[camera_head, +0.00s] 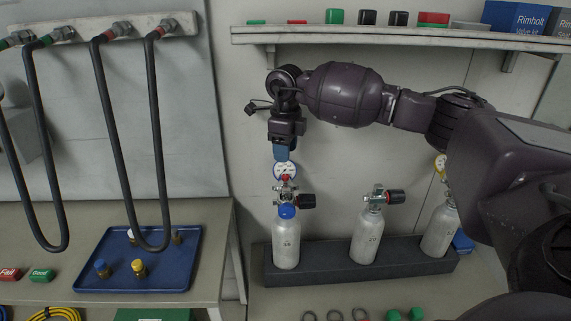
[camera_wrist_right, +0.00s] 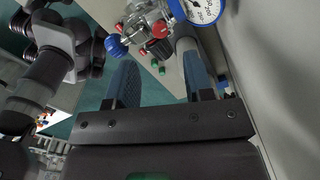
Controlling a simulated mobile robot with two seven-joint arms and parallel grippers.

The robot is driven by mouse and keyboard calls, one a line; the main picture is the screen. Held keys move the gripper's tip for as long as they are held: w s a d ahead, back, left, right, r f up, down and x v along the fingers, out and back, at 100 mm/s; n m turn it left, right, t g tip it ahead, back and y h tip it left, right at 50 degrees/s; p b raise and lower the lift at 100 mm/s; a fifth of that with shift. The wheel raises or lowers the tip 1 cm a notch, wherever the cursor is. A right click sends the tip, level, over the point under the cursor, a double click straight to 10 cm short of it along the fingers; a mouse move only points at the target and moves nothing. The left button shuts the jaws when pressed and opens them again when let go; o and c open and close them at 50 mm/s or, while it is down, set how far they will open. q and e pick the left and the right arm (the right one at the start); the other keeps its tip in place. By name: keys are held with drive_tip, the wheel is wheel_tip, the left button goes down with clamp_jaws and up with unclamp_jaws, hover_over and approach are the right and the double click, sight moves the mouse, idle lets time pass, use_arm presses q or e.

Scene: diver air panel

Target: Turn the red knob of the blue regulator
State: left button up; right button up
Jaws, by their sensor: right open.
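The regulator with the blue collar (camera_head: 287,211) stands on the left cylinder (camera_head: 286,245), with a round white gauge (camera_head: 286,168) at its top. Its small red knob (camera_head: 285,178) sits at the gauge's lower edge. My right gripper (camera_head: 283,152) points down just above the gauge and overlaps its upper edge in the head view. In the right wrist view its two blue fingers (camera_wrist_right: 160,78) are apart with nothing between them. The gauge (camera_wrist_right: 202,8) and metal regulator body (camera_wrist_right: 145,22) lie beyond the fingertips. My left gripper is not in view.
Two more cylinders (camera_head: 367,236) (camera_head: 440,230) stand in the same dark rack (camera_head: 330,268). A shelf (camera_head: 400,35) runs above my right arm. At the left, black hoses (camera_head: 110,120) hang over a blue tray (camera_head: 165,275) with small fittings.

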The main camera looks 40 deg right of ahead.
wheel_tip(320, 180, up, 4)
drive_tip(key=shift+f, duration=0.25)
drive_tip(key=shift+f, duration=0.1)
idle(0.4)
